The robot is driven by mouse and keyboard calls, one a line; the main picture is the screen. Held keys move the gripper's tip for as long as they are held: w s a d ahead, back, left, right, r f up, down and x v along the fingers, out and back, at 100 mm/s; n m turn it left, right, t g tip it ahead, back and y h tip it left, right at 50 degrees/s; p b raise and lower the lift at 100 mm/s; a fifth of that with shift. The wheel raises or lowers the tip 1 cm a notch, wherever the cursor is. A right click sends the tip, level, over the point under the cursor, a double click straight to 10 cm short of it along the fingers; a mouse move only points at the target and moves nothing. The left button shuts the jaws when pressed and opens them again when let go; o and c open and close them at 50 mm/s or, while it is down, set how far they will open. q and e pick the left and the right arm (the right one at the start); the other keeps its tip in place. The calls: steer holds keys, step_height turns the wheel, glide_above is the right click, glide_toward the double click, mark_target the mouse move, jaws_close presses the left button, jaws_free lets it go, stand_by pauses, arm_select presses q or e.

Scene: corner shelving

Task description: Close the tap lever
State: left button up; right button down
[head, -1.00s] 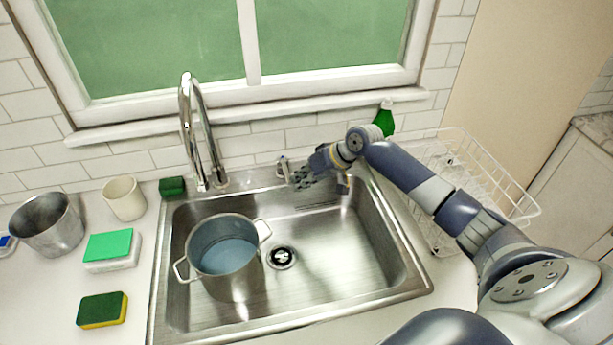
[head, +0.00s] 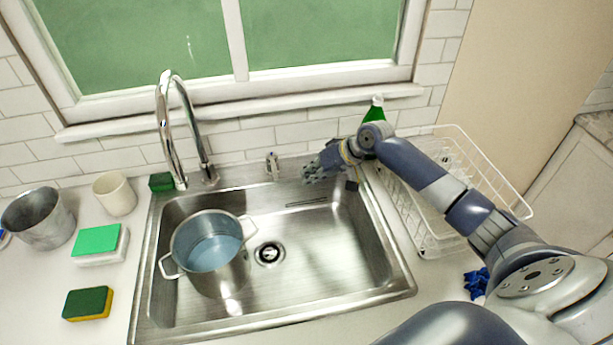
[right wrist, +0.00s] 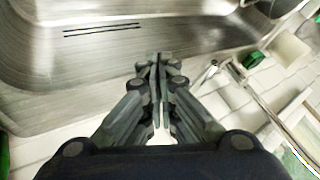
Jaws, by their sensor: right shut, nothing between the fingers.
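The chrome tap (head: 170,120) rises behind the sink (head: 330,240) with its spout arching up. Its small separate lever (head: 272,166) stands on the sink's back ledge, right of the spout. In the right wrist view, a small metal piece that looks like the lever (right wrist: 207,74) is right of the fingers. My right gripper (head: 306,174) is at the back of the sink, right of the lever with a visible gap. Its fingers are shut and empty, and they meet in the right wrist view (right wrist: 157,60). My left gripper is out of view.
A two-handled pot (head: 210,262) with bluish contents sits in the sink's left part. A white dish rack (head: 425,240) and green bottle (head: 375,108) are at the right. Sponges (head: 88,303), a cup (head: 115,194) and a metal bucket (head: 40,220) occupy the left counter.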

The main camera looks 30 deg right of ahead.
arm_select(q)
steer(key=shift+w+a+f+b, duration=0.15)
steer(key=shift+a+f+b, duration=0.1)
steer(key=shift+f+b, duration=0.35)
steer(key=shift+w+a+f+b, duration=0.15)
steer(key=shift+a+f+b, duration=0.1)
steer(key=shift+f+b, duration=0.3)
arm_select(e)
steer(key=a+v, duration=0.1)
steer(key=v, duration=0.7)
steer(key=shift+a+r, duration=0.3)
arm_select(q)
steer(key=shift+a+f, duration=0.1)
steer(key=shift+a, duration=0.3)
arm_select(e)
steer(key=shift+s, duration=0.15)
